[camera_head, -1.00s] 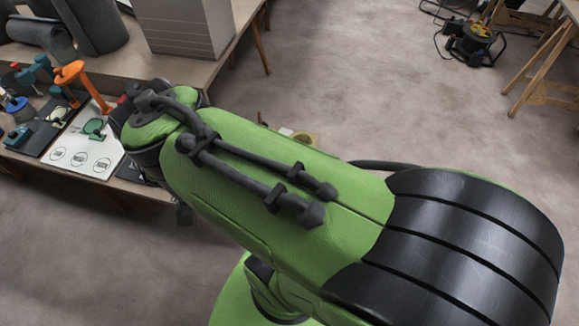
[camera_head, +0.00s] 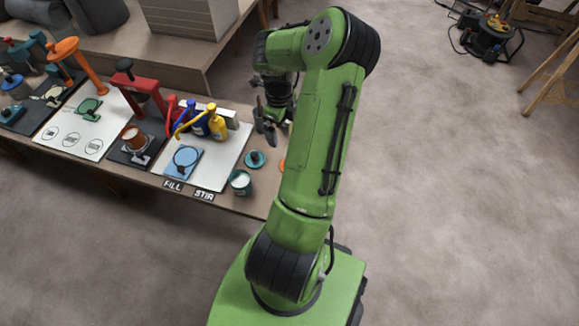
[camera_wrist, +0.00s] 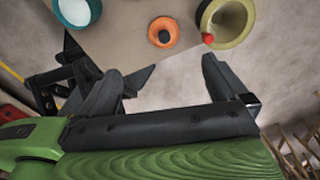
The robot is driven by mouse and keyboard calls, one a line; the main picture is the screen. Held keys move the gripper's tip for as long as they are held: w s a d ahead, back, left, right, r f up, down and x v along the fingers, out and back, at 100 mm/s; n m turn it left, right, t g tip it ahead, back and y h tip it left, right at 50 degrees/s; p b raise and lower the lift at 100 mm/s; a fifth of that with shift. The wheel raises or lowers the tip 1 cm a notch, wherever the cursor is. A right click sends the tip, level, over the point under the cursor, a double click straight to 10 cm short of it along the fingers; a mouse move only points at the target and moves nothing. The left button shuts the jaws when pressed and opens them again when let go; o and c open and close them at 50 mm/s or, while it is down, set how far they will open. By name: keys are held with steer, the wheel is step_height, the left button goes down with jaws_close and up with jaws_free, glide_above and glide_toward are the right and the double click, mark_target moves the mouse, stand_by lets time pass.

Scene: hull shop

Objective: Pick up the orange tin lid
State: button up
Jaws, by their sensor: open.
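The orange tin lid (camera_wrist: 163,33) lies flat on the brown table top near its edge, a round disc with a dark knob in its middle. In the head view only a sliver of the lid (camera_head: 282,164) shows; my arm hides the rest. My gripper (camera_wrist: 158,84) is open and empty. In the wrist view its two dark fingers stand left and right below the lid, apart from it. In the head view my gripper (camera_head: 265,124) is over the table's right end, behind the lid.
In the wrist view a teal tin (camera_wrist: 86,22) stands left of the lid and an olive tin (camera_wrist: 247,32) with a red spot stands right. A teal lid (camera_head: 254,159) and teal tin (camera_head: 241,182) are nearby. A caulking-style red stand (camera_head: 148,88) is further left.

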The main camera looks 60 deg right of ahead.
steer(key=f+m+b, duration=0.1)
steer(key=f, duration=0.3)
steer(key=s+f+b, duration=0.1)
steer(key=f, duration=0.3)
steer(key=s+d+f+m+b, duration=0.1)
steer(key=f, duration=0.3)
steer(key=shift+f+m, duration=0.15)
steer(key=shift+m, duration=0.15)
step_height(320, 180, down, 6)
steer(key=b, duration=0.3)
steer(key=shift+d, duration=0.1)
steer(key=shift+c, duration=0.5)
steer(key=c, duration=0.8)
